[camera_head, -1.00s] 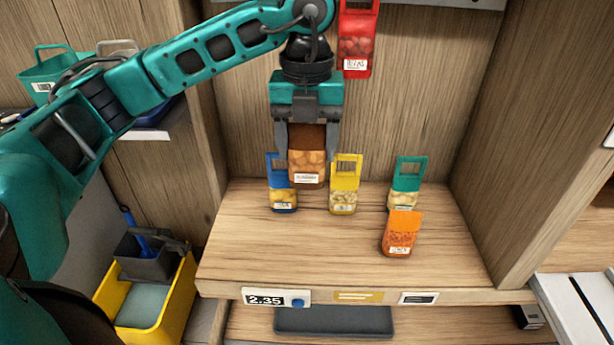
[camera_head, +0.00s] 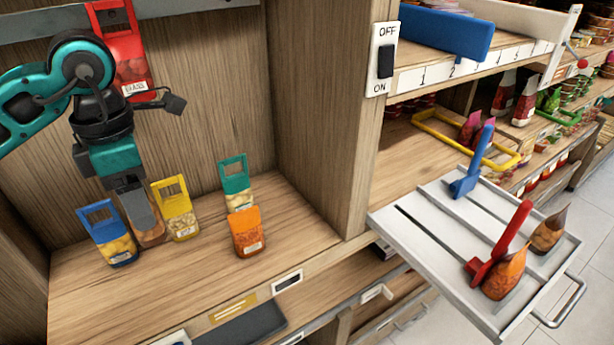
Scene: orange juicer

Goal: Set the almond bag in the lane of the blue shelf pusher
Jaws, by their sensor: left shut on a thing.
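My left gripper (camera_head: 132,200) points down over the wooden shelf, shut on a brown bag (camera_head: 149,232), which I take to be the almond bag. The gripper hides part of the bag. It hangs between a blue-topped bag (camera_head: 107,240) and a yellow-topped bag (camera_head: 176,213); I cannot tell whether it touches the shelf. The blue shelf pusher (camera_head: 466,181) stands on the grey slotted tray (camera_head: 425,222) at the right, far from the gripper. The lane in front of it looks empty. My right gripper is not in view.
A red pusher (camera_head: 492,262) stands on the same tray with two brown-orange bags (camera_head: 505,274) (camera_head: 548,229) near it. A wooden upright (camera_head: 318,120) with an on/off switch (camera_head: 384,60) separates shelf and tray. Green (camera_head: 235,178) and orange bags (camera_head: 246,234) stand on the shelf.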

